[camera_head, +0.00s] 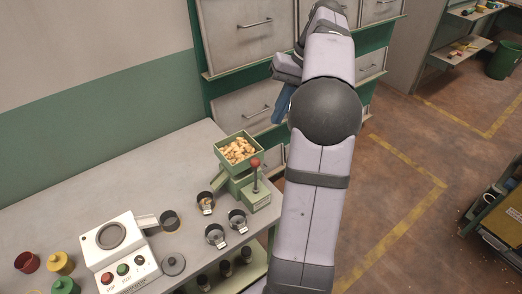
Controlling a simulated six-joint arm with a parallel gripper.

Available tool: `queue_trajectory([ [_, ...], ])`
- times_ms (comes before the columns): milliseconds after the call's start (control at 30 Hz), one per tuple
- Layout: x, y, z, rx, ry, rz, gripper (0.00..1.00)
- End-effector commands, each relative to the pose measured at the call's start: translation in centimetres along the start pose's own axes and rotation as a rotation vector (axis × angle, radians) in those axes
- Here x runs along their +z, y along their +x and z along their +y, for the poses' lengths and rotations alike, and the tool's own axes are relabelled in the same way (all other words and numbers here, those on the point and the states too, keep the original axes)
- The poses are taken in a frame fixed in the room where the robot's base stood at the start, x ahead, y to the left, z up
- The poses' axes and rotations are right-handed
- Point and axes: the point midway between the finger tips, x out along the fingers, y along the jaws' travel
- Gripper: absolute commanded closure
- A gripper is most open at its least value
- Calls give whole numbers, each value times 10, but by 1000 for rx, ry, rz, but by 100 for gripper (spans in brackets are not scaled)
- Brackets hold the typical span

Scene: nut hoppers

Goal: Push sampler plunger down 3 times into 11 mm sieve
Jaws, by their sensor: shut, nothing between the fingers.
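The green sampler (259,197) stands near the table's back right edge, with a plunger topped by a red ball (255,163). Its hopper (220,152) is full of light brown nuts. A small metal sieve cup (205,201) sits at the sampler's front left and appears to hold some nuts. Two more metal cups, one at left (216,237) and one at right (238,221), stand in front. Their sizes are not readable, so I cannot tell which is 11 mm. My gripper (279,120), with blue fingers, is shut and empty, above and apart from the sampler.
A white machine (118,250) with buttons and a chute stands at left, with a dark cup (169,220) by the chute. Red (27,262), yellow (61,262) and green (66,286) cups stand left of it. A grey lid (173,264) lies near. Drawers (237,30) line the back.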

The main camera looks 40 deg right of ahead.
Motion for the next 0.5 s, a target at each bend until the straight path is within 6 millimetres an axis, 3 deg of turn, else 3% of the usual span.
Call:
queue_trajectory([
  [500, 0, 4, 0, 2, 7, 2, 100],
])
